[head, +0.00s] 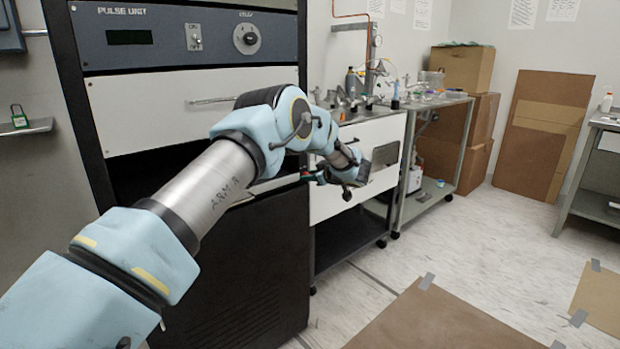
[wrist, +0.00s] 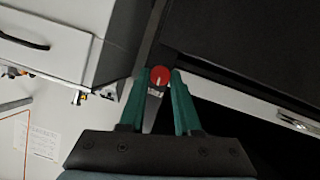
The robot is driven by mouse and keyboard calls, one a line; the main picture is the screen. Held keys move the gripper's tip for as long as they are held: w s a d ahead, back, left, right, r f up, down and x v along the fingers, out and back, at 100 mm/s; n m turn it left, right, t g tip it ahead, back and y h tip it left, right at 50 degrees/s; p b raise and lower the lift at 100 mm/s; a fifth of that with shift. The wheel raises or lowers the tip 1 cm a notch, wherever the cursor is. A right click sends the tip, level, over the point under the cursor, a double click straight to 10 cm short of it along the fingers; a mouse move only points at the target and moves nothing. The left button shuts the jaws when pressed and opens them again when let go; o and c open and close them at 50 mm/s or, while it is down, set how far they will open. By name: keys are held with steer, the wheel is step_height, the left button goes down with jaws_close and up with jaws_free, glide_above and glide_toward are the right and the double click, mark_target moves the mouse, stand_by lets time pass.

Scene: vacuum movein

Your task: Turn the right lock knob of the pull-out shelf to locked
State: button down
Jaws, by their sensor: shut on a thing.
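My gripper (wrist: 158,82) shows in the wrist view with its two teal fingers closed around a small round red knob (wrist: 159,74). The knob sits at the edge of the black rack, and a small pale mark shows on its face. Whether it stands at locked or unlocked cannot be read. A pale shelf front (wrist: 262,108) with a metal handle runs off to the lower right of the wrist view. In the head view my gripper (head: 314,175) is at the rack's right edge; the knob is hidden there by my arm.
The black rack (head: 262,265) holds the pulse unit (head: 165,37) and a white drawer (head: 120,110) with a bar handle. A white cart (head: 340,190) stands close on the rack's right. Brown mats (head: 450,320) lie on the floor, which is otherwise open at right.

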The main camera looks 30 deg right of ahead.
steer(key=n+t+h+b, duration=0.1)
steer(key=n+b, duration=0.3)
steer(key=b, duration=0.5)
steer(key=f+n+t+h+b, duration=0.1)
steer(key=n+b, duration=0.4)
steer(key=b, duration=0.5)
steer(key=n+t+h+b, duration=0.2)
steer(key=n+b, duration=0.2)
steer(key=b, duration=0.6)
steer(key=shift+s+a+f+n+t+h, duration=0.1)
steer(key=shift+a+f+n+t+h, duration=0.2)
steer(key=shift+a+t+h, duration=0.1)
steer(key=shift+r+b, duration=0.1)
steer(key=shift+b, duration=0.35)
steer(key=c, duration=0.6)
jaws_free()
steer(key=shift+r, duration=0.1)
steer(key=shift+d+r+p, duration=0.1)
steer(key=shift+r+p, duration=0.05)
steer(key=shift+p, duration=0.45)
